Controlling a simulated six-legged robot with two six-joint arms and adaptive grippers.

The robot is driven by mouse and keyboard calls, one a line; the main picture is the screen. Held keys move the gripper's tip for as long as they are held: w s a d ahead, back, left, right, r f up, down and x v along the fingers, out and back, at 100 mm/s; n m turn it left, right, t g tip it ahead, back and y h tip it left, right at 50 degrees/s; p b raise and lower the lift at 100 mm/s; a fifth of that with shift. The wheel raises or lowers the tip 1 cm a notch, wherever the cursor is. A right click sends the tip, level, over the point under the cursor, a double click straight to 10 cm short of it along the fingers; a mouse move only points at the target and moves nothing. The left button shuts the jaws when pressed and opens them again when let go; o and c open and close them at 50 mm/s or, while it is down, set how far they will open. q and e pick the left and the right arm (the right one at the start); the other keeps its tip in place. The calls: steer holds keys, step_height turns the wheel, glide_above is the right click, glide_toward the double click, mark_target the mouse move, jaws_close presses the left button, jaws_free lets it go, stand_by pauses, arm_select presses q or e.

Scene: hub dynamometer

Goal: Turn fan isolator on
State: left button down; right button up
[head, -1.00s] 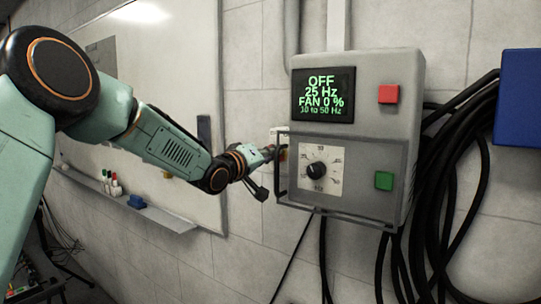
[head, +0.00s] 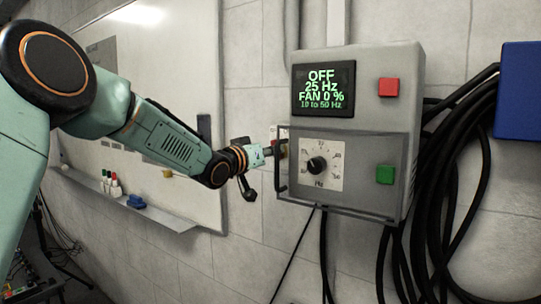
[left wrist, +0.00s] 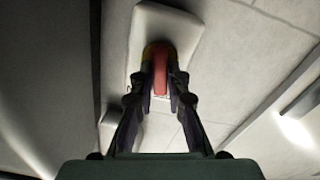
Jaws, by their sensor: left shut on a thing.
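The fan isolator shows in the left wrist view as a red handle (left wrist: 160,75) on a yellow base, fixed to a pale box (left wrist: 148,27). My left gripper (left wrist: 160,97) has one finger on each side of the red handle and is shut on it. In the head view my left gripper (head: 270,150) reaches the left edge of the grey control box (head: 385,60), where the isolator is mostly hidden. The display (head: 323,88) reads OFF, 25 Hz, FAN 0 %. My right gripper is not in view.
The control box carries a dial (head: 317,165), a red button (head: 388,87), a green button (head: 384,174) and a clear cover with a black handle (head: 281,172) close to my gripper. Black cables (head: 440,210) hang at right. A whiteboard (head: 170,60) is at left.

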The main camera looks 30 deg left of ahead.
arm_select(q)
steer(key=shift+d+r+m+b, duration=0.1)
steer(key=shift+d+m+b, duration=0.1)
steer(key=shift+m+b, duration=2.2)
steer(key=shift+d+r+m+b, duration=0.15)
steer(key=shift+m+b, duration=1.05)
steer(key=shift+m, duration=2.4)
steer(key=c, duration=1.7)
jaws_free()
steer(key=o, duration=0.4)
steer(key=shift+w+f, duration=0.2)
steer(key=shift+f, duration=0.1)
steer(key=shift+s, duration=0.1)
steer(key=shift+s, duration=0.15)
